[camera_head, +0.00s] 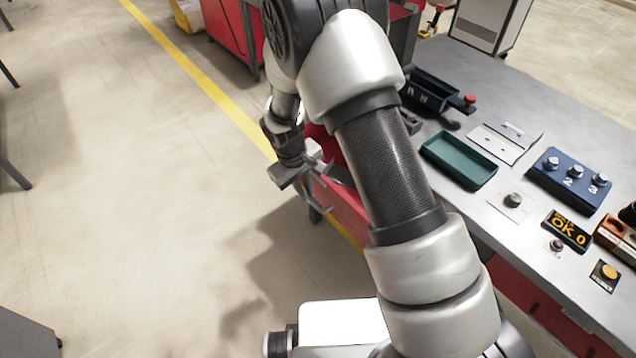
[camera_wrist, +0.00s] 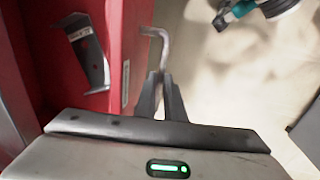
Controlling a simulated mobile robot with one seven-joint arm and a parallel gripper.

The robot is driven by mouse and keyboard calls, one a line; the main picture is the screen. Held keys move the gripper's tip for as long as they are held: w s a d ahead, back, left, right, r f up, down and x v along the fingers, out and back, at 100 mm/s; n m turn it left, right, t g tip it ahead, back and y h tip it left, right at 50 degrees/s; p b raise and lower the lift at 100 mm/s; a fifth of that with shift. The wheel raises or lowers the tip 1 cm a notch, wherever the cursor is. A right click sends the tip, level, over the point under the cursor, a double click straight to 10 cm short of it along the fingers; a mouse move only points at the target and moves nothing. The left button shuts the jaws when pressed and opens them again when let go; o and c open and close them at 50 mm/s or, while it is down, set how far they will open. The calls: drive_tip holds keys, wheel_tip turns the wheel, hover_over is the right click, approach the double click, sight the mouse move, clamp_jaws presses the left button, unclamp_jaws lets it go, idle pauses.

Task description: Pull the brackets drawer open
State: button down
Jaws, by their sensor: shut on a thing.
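The red brackets drawer (camera_wrist: 135,50) stands partly open in the wrist view. A bent grey handle (camera_wrist: 152,32) sticks out from the front. My gripper (camera_wrist: 160,82) is shut on the handle, its two dark fingers close together around its lower end. In the head view, my gripper (camera_head: 318,185) is at the red front below the bench edge, and my arm hides much of the drawer.
The grey bench top (camera_head: 470,75) holds a green tray (camera_head: 459,160), a blue box with knobs (camera_head: 568,182) and a dark bin (camera_head: 432,92). Open floor (camera_head: 150,200) lies left of the drawer. A red cabinet (camera_head: 228,28) stands behind.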

drive_tip(key=shift+s+a, duration=0.3)
drive_tip(key=shift+a, duration=0.15)
drive_tip(key=c, duration=2.1)
unclamp_jaws()
drive_tip(key=shift+r, duration=0.1)
drive_tip(key=a+r, duration=0.1)
drive_tip(key=r, duration=0.4)
drive_tip(key=s+r+p, duration=0.1)
drive_tip(key=r, duration=0.5)
drive_tip(key=s+a+r+p, duration=0.1)
drive_tip(key=r, duration=0.5)
drive_tip(key=shift+a, duration=0.3)
